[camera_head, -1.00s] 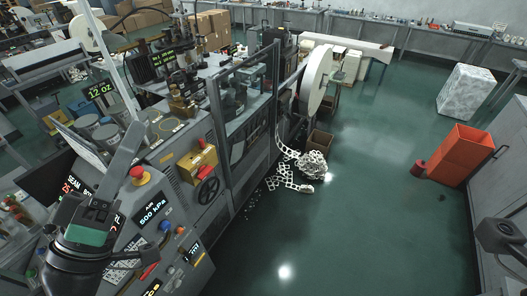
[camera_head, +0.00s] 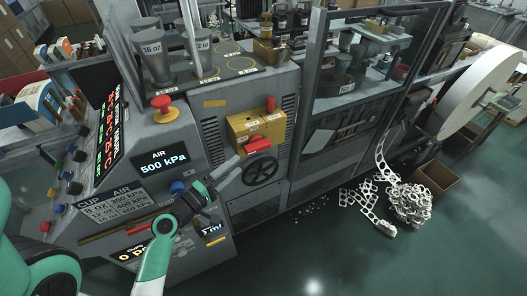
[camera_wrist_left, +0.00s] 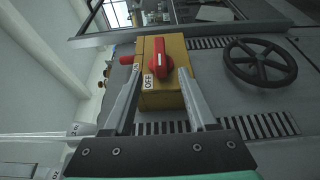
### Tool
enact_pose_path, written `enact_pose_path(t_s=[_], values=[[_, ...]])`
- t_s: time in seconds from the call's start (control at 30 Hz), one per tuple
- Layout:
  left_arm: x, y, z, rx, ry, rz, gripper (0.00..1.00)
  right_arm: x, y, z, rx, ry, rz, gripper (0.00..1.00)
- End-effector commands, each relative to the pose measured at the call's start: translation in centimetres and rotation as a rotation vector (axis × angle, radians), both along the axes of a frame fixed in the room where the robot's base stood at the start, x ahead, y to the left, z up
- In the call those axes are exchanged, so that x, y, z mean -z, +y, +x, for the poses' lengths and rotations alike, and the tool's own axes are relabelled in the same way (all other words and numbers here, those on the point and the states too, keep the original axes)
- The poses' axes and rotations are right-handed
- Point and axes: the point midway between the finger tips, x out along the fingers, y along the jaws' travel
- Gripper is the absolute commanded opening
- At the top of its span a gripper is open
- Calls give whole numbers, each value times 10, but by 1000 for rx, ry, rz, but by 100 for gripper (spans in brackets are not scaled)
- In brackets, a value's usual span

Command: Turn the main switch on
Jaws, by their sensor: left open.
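The main switch is a yellow box (camera_head: 244,127) on the grey machine front, with a red handle (camera_head: 258,144). My left gripper (camera_head: 238,168) is open, just in front and to the lower left of the box. In the left wrist view its two fingers (camera_wrist_left: 159,76) lie either side of the handle, apparently not touching it. My right gripper is out of view.
A black handwheel (camera_head: 261,172) is just below the switch. A red-topped button (camera_head: 162,107) and the 500 kPa display (camera_head: 161,161) are on the panel to the left. A glazed guard (camera_head: 360,75) stands at the right. Open floor (camera_head: 400,265) lies in front.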

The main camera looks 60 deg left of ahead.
Motion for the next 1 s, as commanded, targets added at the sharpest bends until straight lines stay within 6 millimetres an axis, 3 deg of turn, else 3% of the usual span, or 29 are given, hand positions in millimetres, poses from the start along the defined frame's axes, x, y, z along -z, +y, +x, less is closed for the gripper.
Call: enact_pose_path(t_s=[0.17, 0.6, 0.97, 1.0], values=[[-2, 6, 17, 5, 1, 2, 57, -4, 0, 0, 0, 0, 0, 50], [-1, 42, 97, 4, 0, 2, 57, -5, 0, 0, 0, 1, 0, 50], [-1, 46, 107, 2, 0, 1, 57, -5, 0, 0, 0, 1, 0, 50], [-2, 46, 106, 2, 0, 1, 54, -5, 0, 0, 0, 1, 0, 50]])
